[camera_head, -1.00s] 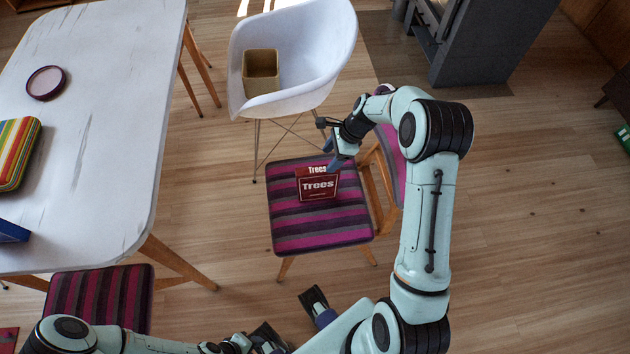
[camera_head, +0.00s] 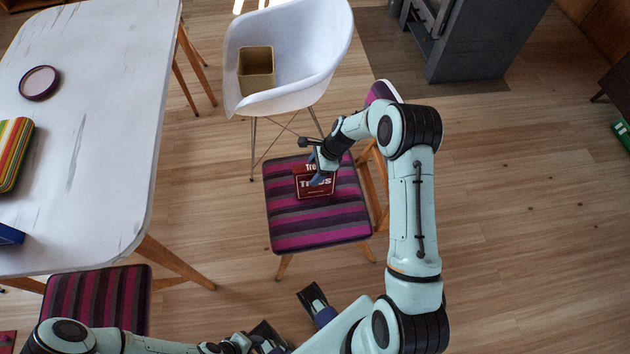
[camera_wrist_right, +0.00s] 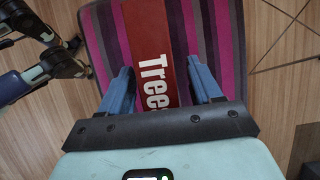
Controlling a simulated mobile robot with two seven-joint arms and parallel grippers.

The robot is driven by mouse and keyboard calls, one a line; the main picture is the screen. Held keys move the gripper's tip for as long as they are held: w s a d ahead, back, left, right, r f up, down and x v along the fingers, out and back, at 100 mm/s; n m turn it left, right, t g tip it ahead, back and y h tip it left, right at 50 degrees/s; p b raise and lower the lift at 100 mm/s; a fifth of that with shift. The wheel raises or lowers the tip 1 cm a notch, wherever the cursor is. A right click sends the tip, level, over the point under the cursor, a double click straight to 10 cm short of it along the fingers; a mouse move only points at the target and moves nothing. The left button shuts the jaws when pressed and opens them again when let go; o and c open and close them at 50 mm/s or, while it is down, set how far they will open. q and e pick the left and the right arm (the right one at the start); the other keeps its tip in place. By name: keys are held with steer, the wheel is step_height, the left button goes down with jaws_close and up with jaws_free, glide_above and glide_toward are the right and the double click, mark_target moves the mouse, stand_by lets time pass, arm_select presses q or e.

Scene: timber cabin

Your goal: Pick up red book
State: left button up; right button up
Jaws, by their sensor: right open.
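The red book (camera_head: 304,190), titled "Trees", stands on the striped seat of a chair (camera_head: 300,232). My right gripper (camera_head: 318,180) is at the book and hides part of its cover in the head view. In the right wrist view the red book (camera_wrist_right: 152,42) shows as a narrow red face between the two blue fingers of my right gripper (camera_wrist_right: 160,68). The fingers are open, one on each side, with gaps to the book. My left gripper (camera_head: 288,311) is low in the head view, away from the book, its dark fingers apart and empty.
A white table (camera_head: 95,130) stands at left, with a second striped chair (camera_head: 95,300) by its near end. A white armchair (camera_head: 300,50) holding a tan box (camera_head: 257,65) stands behind the book's chair.

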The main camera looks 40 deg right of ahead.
steer(key=shift+f, duration=0.2)
stand_by(0.4)
jaws_close()
